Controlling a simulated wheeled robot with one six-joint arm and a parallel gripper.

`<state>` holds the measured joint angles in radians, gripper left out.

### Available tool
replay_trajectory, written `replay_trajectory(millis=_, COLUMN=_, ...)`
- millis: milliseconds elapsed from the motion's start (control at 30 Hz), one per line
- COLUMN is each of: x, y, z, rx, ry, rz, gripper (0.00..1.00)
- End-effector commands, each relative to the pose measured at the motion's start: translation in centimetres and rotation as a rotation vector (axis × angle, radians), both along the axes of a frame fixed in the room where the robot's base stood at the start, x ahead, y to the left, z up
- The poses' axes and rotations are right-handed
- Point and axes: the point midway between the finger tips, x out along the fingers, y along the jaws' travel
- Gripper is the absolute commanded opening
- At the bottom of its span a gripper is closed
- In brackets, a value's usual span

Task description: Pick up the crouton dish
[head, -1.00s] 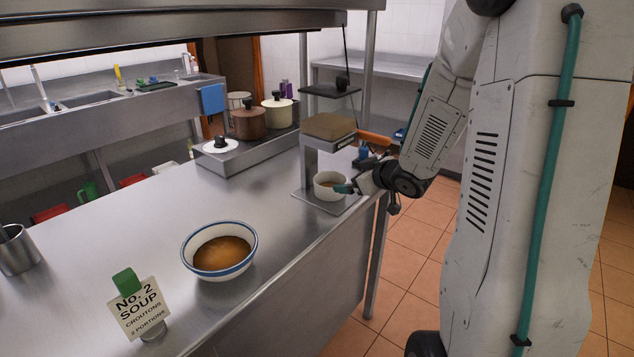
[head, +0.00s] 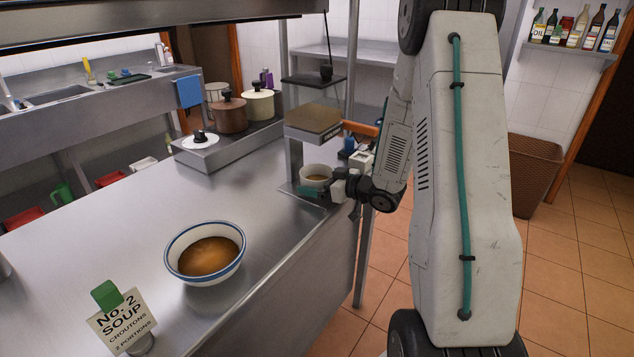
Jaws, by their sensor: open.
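The crouton dish (head: 314,176) is a small white round dish with brownish contents. It sits at the far right of the steel counter, on the base of a dispenser-like stand (head: 313,122) with a brown block on top. My gripper (head: 322,193) is at the dish's right front side, with its fingers close to the dish wall. The gripper is open. Whether the fingers touch the dish, and where the far finger is, I cannot tell at this size.
A blue-rimmed soup bowl (head: 206,252) stands on the counter's front part, beside an order sign (head: 122,318) reading "No. 2 soup, croutons, 2 portions". Pots (head: 230,113) stand on a raised steel unit behind. The middle of the counter (head: 120,205) is clear.

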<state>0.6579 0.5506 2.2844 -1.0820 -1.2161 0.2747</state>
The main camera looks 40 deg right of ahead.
Motion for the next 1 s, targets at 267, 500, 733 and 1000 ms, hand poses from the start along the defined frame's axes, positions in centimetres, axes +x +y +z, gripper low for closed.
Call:
replay_trajectory(millis=267, x=0.7, y=0.3, z=-0.2, rx=0.001, ry=0.001, rz=0.000, gripper=1.00)
replay_trajectory(millis=500, x=0.6, y=0.3, z=-0.1, rx=0.000, ry=0.000, rz=0.000, gripper=0.56)
replay_trajectory(millis=733, x=0.6, y=0.3, z=-0.1, rx=0.000, ry=0.000, rz=0.000, gripper=0.52)
replay_trajectory(millis=1000, x=0.8, y=0.7, z=1.0, rx=-0.001, ry=-0.001, rz=0.005, gripper=0.52)
